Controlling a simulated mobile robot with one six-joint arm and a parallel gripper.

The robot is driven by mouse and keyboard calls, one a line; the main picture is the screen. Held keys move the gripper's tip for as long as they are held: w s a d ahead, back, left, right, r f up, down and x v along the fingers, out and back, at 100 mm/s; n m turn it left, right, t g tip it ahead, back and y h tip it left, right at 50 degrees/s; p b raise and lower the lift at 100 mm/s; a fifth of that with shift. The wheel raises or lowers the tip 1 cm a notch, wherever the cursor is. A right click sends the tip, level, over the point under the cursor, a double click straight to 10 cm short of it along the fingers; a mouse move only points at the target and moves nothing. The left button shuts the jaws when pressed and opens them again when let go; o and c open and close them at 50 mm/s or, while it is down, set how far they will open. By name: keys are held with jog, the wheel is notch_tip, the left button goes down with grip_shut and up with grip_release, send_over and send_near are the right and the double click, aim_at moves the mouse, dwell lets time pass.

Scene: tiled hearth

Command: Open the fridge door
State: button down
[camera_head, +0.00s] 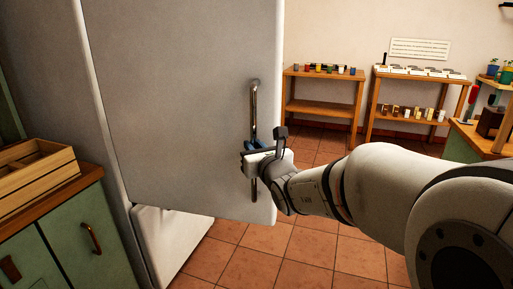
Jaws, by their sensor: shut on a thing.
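The fridge (165,240) is a pale grey-white unit on the left, with a white lower part showing below its upper door. The fridge door (190,100) fills the middle left; its lower edge stands out from the body, so it looks partly open. A vertical metal handle (254,105) runs near the door's right edge. My gripper (256,150) is shut on the handle at its lower half. The fingers and wrist hide part of the handle. The inside of the fridge behind the door is hidden.
A green cabinet (75,235) with a wooden crate (35,175) on top stands at the left, close to the fridge. Wooden shelves (325,107) with small items line the back wall. A counter (475,135) stands at the far right. The tiled floor (300,250) between is clear.

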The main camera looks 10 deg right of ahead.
jog(key=c, duration=1.6)
grip_release()
jog(key=shift+w+a+r, duration=0.1)
jog(key=shift+a+r, duration=0.1)
jog(key=shift+a, duration=0.2)
jog(key=shift+o, duration=0.8)
jog(key=shift+d+f, duration=0.1)
jog(key=v, duration=0.8)
jog(key=shift+p, duration=0.4)
jog(key=shift+w, duration=0.15)
